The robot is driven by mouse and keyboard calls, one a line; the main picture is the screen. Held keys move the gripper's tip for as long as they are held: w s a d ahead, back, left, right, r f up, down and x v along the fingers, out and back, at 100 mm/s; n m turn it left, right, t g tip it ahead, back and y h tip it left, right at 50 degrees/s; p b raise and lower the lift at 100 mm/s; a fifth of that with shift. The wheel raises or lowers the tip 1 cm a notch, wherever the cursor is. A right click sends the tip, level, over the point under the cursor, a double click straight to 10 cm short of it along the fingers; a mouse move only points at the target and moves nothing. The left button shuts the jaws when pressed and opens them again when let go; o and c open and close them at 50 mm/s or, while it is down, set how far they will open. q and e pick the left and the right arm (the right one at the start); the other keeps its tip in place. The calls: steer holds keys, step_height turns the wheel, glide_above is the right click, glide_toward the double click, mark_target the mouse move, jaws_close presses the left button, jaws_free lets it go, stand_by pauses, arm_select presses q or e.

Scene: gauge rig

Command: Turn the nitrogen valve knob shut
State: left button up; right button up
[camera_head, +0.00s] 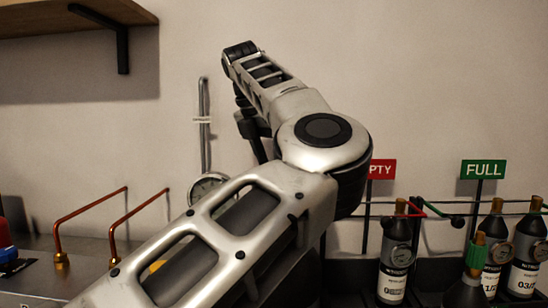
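One silver arm of mine, which I take for the left, rises from the bottom left across the middle. Its far end bends down, and dark parts that look like my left gripper (250,130) hang behind the arm, partly hidden. I cannot tell whether it is open or shut. My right gripper is not in view. A round pressure gauge (208,187) stands just left of the arm, partly covered by it. I cannot pick out the nitrogen valve knob. A small yellow part (157,265) shows through an opening in my arm; I cannot tell what it is.
Two copper pipes (90,207) rise from the grey bench at left, near a red and blue object (5,245). Several dark bottles (397,255) stand at right under a partly covered red sign (382,169) and a green FULL sign (483,169). A wooden shelf (70,18) overhangs upper left.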

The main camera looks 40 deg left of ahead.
arm_select(q)
steer(key=p+v, duration=0.3)
steer(key=v, duration=1.3)
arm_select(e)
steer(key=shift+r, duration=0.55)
arm_select(q)
steer(key=shift+w, duration=0.1)
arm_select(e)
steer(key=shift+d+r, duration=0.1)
